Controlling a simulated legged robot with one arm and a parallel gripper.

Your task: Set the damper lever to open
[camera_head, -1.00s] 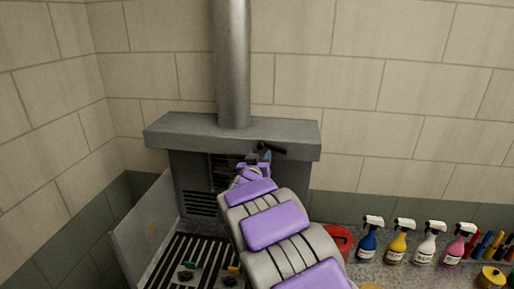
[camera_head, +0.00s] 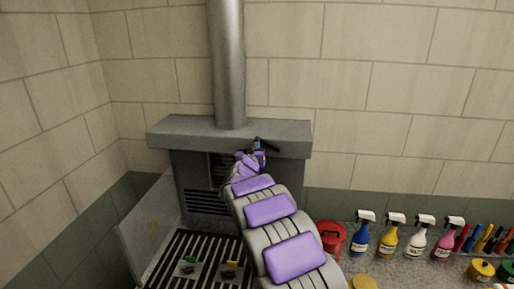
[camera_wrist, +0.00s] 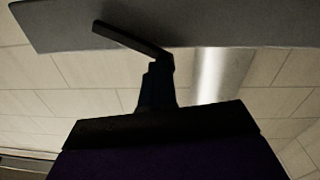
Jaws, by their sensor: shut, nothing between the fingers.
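The damper lever (camera_head: 270,146) is a dark bar on the front of the grey hood, slanting down to the right in the head view. In the wrist view the lever (camera_wrist: 128,37) runs from upper left to a lower right end beneath the hood slab. My gripper (camera_head: 258,148) is at the lever's left part in the head view. In the wrist view my gripper's dark fingers (camera_wrist: 158,75) are together and empty, with their tips at the lever's right end. I cannot tell whether they touch it. The lever's pivot is not clear.
The hood (camera_head: 190,132) overhangs the work, with a metal flue pipe (camera_head: 229,70) above. A slatted grill (camera_head: 180,258) lies below, a translucent side panel (camera_head: 148,228) at its left. A red container (camera_head: 331,236) and several spray bottles (camera_head: 388,240) stand right of my arm.

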